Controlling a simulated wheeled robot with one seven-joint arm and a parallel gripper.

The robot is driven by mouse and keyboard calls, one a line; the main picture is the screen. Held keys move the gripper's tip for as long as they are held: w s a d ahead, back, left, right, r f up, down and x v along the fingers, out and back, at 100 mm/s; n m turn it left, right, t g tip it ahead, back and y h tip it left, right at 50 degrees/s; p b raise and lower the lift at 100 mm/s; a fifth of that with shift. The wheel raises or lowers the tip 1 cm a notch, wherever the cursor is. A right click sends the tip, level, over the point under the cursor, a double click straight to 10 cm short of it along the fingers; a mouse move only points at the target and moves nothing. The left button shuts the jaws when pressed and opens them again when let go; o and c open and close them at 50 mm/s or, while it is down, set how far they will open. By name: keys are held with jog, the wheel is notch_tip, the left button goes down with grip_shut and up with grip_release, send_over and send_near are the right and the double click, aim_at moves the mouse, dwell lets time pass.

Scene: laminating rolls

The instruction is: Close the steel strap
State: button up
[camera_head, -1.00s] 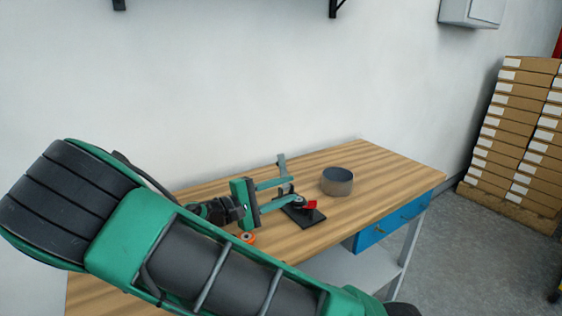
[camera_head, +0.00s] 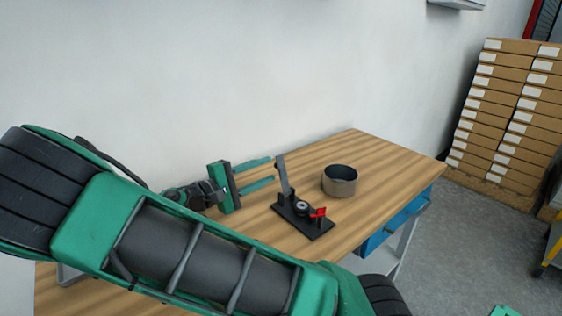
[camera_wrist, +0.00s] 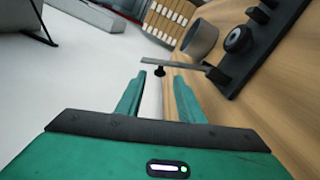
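The steel strap (camera_head: 284,176) is a narrow grey bar. It stands raised and nearly upright at the back-left end of a black base (camera_head: 312,230) on the wooden bench. A black round part (camera_head: 301,208) and a red latch (camera_head: 318,212) sit on the base. My gripper (camera_head: 271,170) is open and empty, its green fingers pointing at the strap from the left. In the wrist view, the strap (camera_wrist: 175,64) crosses just ahead of the open fingertips (camera_wrist: 160,78). I cannot tell whether a finger touches it.
A grey cylindrical cup (camera_head: 340,181) stands on the bench (camera_head: 345,145) to the right of the base. A blue drawer (camera_head: 400,221) is under the bench's right end. Stacked cardboard boxes (camera_head: 500,115) stand on the floor at right. My arm covers the bench's front left.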

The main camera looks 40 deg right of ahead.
jog(key=d, duration=0.9)
jog(key=shift+w, duration=0.2)
grip_shut()
